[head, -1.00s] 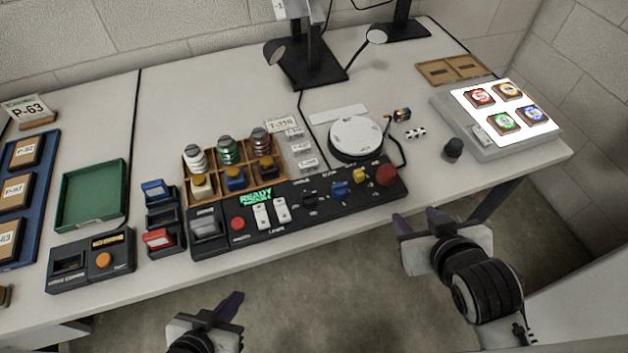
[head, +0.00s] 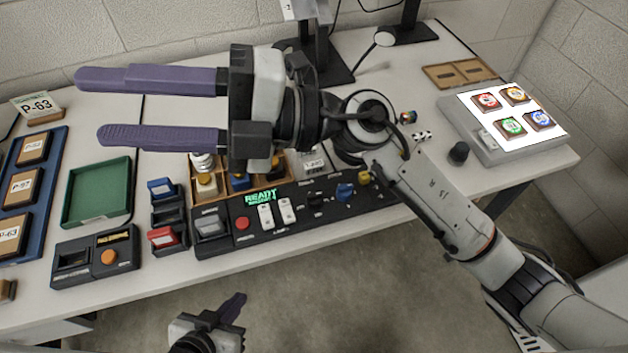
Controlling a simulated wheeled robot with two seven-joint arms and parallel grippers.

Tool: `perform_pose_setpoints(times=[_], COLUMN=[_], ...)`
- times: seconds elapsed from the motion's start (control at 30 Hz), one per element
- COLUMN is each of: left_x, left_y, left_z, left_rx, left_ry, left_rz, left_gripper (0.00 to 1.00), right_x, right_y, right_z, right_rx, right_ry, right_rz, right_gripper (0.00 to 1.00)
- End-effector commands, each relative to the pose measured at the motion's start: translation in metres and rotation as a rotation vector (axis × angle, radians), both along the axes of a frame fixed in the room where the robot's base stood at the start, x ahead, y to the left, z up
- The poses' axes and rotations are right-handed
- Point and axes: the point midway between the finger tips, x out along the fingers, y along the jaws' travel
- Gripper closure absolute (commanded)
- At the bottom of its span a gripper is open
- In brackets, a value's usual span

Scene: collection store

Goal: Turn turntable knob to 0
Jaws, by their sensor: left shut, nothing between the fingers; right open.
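The black control panel (head: 335,215) lies along the front edge of the table. It carries a black knob (head: 315,199) and a blue knob (head: 345,191). Their labels are too small to read, so I cannot tell which is the turntable knob or its setting. My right arm hides most of the round turntable. My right gripper (head: 89,108) is open and empty, high above the table, its purple fingers pointing left. My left gripper (head: 236,302) is shut and empty, low in front of the table and apart from the panel.
The panel also has a green lit display (head: 261,197), white rocker switches (head: 277,213) and a red button (head: 242,223). A green tray (head: 97,191) and a dark box with an orange button (head: 108,257) stand left. A lit pad (head: 510,118) stands right.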

Motion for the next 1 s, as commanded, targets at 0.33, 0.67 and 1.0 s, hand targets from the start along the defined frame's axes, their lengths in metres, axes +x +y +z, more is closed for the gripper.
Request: perform_pose_setpoints(times=[0.33,0.67,1.0], left_x=[0.000,0.000,0.000], left_y=[0.000,0.000,0.000], left_z=[0.000,0.001,0.005], left_rx=[0.000,0.000,-0.001], left_ry=[0.000,-0.001,-0.003], left_rz=[0.000,0.000,0.001], left_gripper=[1.00,1.00,1.00], right_x=[0.037,0.097,0.096], right_y=[-0.079,-0.177,-0.178], right_z=[-0.186,-0.192,-0.246], right_rx=[-1.215,-1.743,-1.743], right_ry=[-0.424,-0.437,-0.433], right_rz=[0.252,0.142,0.148], right_gripper=[0.57,0.57,0.57])
